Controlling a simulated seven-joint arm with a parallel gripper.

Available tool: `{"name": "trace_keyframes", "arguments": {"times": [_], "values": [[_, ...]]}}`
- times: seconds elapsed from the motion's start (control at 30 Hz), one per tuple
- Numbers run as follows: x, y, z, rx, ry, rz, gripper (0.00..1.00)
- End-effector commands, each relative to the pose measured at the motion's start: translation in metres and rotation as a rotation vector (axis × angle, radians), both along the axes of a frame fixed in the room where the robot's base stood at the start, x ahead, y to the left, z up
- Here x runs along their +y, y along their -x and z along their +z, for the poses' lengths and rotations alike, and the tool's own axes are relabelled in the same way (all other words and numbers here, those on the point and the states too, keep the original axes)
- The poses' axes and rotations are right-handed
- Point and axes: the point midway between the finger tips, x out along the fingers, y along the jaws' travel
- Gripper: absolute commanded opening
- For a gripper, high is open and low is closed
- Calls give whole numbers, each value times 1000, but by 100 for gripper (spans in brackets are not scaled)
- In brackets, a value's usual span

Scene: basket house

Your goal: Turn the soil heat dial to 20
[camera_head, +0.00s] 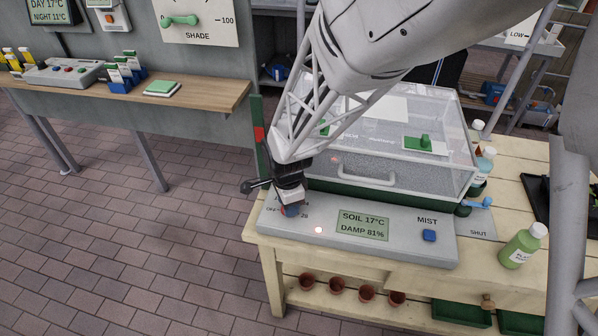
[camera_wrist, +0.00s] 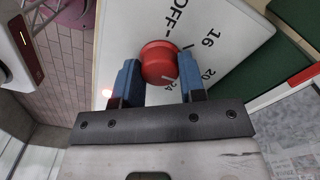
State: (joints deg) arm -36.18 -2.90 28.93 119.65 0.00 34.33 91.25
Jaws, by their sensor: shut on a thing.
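The soil heat dial is a round red knob (camera_wrist: 158,60) on a light grey panel (camera_wrist: 225,45), with OFF, 16, 20 and 24 printed around it in the wrist view. My gripper (camera_wrist: 157,78) has its blue fingers on either side of the knob and is shut on it. I cannot clearly tell which number the knob's mark points to. In the head view my gripper (camera_head: 291,207) comes down at the panel's left end and mostly hides the dial. The display (camera_head: 362,225) on the same panel reads SOIL 17°C, DAMP 81%.
A pale lit lamp (camera_head: 318,230) and a blue MIST button (camera_head: 429,236) are on the panel. A clear-lidded propagator (camera_head: 390,140) stands right behind it. A green bottle (camera_head: 523,245) and a blue tap handle (camera_head: 478,203) are to the right.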

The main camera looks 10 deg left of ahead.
Motion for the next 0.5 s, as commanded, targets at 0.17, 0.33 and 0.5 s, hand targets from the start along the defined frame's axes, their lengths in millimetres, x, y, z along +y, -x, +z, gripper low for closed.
{"name": "trace_keyframes", "arguments": {"times": [0.17,0.33,0.5], "values": [[0,0,1,-1,-1,1,14],[0,0,0,-1,-1,1,57],[0,0,0,0,0,1,63]]}}
